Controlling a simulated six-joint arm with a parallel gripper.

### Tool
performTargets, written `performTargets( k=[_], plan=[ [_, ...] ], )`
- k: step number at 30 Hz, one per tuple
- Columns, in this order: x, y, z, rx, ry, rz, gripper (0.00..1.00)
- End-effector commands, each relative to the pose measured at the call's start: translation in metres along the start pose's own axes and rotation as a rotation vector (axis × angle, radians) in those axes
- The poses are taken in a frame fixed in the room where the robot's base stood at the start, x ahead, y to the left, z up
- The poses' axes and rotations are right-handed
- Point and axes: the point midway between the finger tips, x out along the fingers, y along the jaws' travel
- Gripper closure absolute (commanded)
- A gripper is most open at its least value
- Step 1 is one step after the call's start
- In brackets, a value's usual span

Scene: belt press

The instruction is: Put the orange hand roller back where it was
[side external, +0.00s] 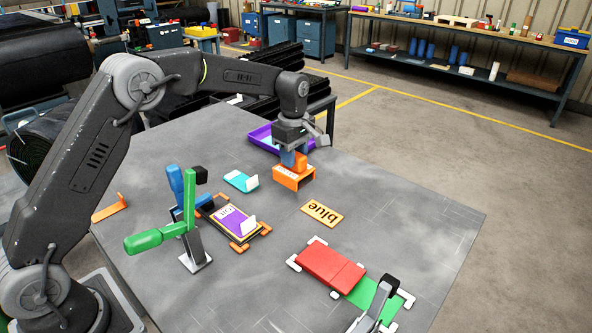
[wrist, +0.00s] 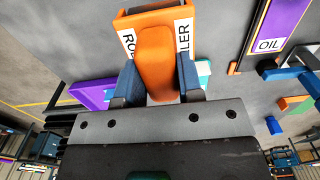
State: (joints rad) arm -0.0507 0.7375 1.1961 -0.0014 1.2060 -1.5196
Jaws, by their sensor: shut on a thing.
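The orange hand roller (side external: 294,179) is near the middle of the table in the side view. It has a wide orange body with white label strips and an orange grip. My gripper (side external: 294,158) points down and its blue fingers are shut on the grip. In the wrist view the roller (wrist: 155,50) shows between the two fingers of my gripper (wrist: 154,82), with parts of its lettering readable. I cannot tell whether its underside touches the table or is slightly above it.
A purple tray (side external: 262,141) lies just behind the roller. A green-handled clamp (side external: 190,220) stands beside a purple "OIL" piece (side external: 230,222). A red slab (side external: 330,266) lies front right. The table's right side is clear.

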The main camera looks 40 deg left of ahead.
Motion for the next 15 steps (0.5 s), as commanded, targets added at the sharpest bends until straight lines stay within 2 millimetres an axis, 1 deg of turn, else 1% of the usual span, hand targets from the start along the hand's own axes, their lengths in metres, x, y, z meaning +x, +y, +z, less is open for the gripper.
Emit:
performTargets(
  k=[1, 5, 8, 12, 15],
  plan=[
    [0.001, 0.002, 0.003, 0.0, 0.0, 0.003, 0.88],
    [0.007, 0.003, 0.005, 0.0, 0.0, 0.001, 0.88],
    [0.018, 0.003, 0.005, 0.0, 0.0, 0.0, 0.88],
    [0.038, 0.003, 0.005, 0.0, 0.0, 0.0, 0.88],
    [0.043, 0.003, 0.005, 0.0, 0.0, 0.003, 0.88]
  ],
)
